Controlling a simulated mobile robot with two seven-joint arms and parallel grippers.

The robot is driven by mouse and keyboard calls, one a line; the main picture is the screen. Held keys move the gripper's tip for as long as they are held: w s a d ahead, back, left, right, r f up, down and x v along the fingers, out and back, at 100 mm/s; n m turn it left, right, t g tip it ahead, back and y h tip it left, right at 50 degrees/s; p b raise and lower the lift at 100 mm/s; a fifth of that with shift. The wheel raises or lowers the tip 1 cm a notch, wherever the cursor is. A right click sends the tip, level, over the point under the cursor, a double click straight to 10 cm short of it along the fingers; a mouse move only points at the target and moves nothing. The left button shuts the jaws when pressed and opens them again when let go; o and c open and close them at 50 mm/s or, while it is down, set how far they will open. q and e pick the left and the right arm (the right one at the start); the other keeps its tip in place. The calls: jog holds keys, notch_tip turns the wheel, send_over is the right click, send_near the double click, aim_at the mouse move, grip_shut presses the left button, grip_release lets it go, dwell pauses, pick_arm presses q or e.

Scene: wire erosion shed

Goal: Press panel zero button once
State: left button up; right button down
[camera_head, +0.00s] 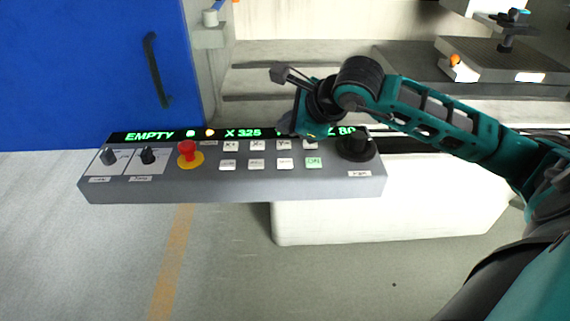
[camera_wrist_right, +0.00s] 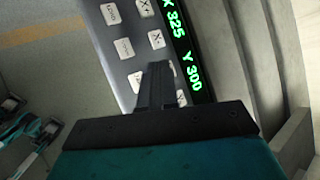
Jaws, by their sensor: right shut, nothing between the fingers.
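The grey control panel (camera_head: 230,187) has two rows of small push buttons. Their upper row reads X+, X- and Y marks. In the lower row a button with reddish lettering (camera_head: 285,163) sits beside a green ON button (camera_head: 314,162). The lower labels are too small to read, so I cannot tell which button is zero. My right gripper (camera_head: 288,126) is over the panel's display strip, near the upper row. In the right wrist view its shut, empty fingers (camera_wrist_right: 157,72) cover part of the buttons; contact cannot be told. My left gripper is not in view.
The display strip (camera_head: 165,135) shows EMPTY, X 325 and, in the wrist view, Y 300. A red emergency knob (camera_head: 187,151), two dark selector knobs and a black dial (camera_head: 357,148) flank the buttons. A blue door (camera_head: 85,75) stands behind left; machine ledges lie behind the arm.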

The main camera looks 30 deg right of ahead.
jog(key=b, duration=0.3)
send_over(288, 164)
notch_tip(288, 164, down, 6)
jog(key=shift+a+r, duration=0.1)
jog(key=shift+r, duration=0.15)
jog(key=shift+f+b, duration=0.35)
jog(key=shift+b, duration=0.2)
pick_arm(q)
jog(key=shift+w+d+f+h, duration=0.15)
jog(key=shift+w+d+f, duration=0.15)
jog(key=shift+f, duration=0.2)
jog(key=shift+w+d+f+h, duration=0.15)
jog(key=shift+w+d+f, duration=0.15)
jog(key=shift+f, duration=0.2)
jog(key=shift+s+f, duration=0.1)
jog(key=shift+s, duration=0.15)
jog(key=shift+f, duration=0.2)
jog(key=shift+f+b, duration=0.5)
jog(key=shift+b, duration=0.15)
pick_arm(e)
jog(key=shift+f, duration=0.35)
